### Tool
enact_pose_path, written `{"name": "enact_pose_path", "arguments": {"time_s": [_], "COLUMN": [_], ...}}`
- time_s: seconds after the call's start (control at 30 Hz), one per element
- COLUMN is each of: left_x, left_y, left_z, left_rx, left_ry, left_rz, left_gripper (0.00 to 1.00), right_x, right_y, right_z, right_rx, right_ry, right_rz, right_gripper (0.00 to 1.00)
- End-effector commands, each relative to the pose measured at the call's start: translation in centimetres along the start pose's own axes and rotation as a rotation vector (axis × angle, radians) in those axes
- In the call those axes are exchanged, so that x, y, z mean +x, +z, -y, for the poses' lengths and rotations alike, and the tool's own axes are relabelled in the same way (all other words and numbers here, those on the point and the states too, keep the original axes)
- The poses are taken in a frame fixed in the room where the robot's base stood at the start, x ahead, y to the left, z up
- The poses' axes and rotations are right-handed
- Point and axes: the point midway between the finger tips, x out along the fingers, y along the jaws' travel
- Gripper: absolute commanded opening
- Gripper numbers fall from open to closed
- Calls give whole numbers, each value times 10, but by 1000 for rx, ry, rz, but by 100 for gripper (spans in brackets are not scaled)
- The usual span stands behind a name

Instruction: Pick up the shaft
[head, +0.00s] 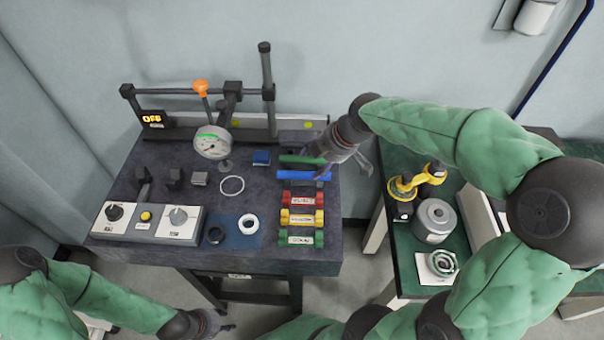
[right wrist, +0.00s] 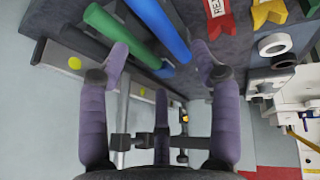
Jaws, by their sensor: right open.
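Two rods lie side by side at the right back of the dark bench: a green shaft (head: 300,158) and a blue shaft (head: 304,175) in front of it. In the right wrist view the green shaft (right wrist: 116,32) and the blue shaft (right wrist: 160,28) run diagonally beyond the fingers. My right gripper (head: 345,166) is open with its purple fingers spread near the rods' right ends. In the right wrist view the gripper (right wrist: 160,60) is empty. My left gripper (head: 214,324) is low at the bottom, away from the rods, its jaws too small to read.
Red (head: 301,199), yellow (head: 301,218) and green (head: 300,238) labelled holders line the bench's right edge. A gauge (head: 212,142) and a control box (head: 147,223) stand left of them, with rings (head: 249,223) between. A second table (head: 405,262) at right holds metal parts.

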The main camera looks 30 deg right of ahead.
Motion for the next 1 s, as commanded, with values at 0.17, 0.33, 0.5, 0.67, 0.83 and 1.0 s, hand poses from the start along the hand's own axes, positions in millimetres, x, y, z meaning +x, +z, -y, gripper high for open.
{"name": "enact_pose_path", "arguments": {"time_s": [0.17, 0.33, 0.5, 0.67, 0.83, 1.0], "left_x": [6, 10, 22, 30, 30, 30], "left_y": [0, -1, -1, -2, -2, -2], "left_z": [2, 3, 8, 11, 11, 11], "left_rx": [0, 0, 0, 0, 0, 0], "left_ry": [0, 0, 0, 0, 0, 0], "left_rz": [0, -1, -1, -1, -1, -1], "left_gripper": [40, 40, 40, 40, 40, 40], "right_x": [17, 24, 47, 67, 70, 69], "right_y": [0, 0, 1, 1, 0, 0], "right_z": [0, 1, 3, 4, 3, 2], "right_rx": [1, 1, 0, 0, 1, 1], "right_ry": [1, 0, -1, -1, 2, 2], "right_rz": [0, 0, 0, 1, 1, 1], "right_gripper": [64, 64, 64, 64, 64, 47]}}
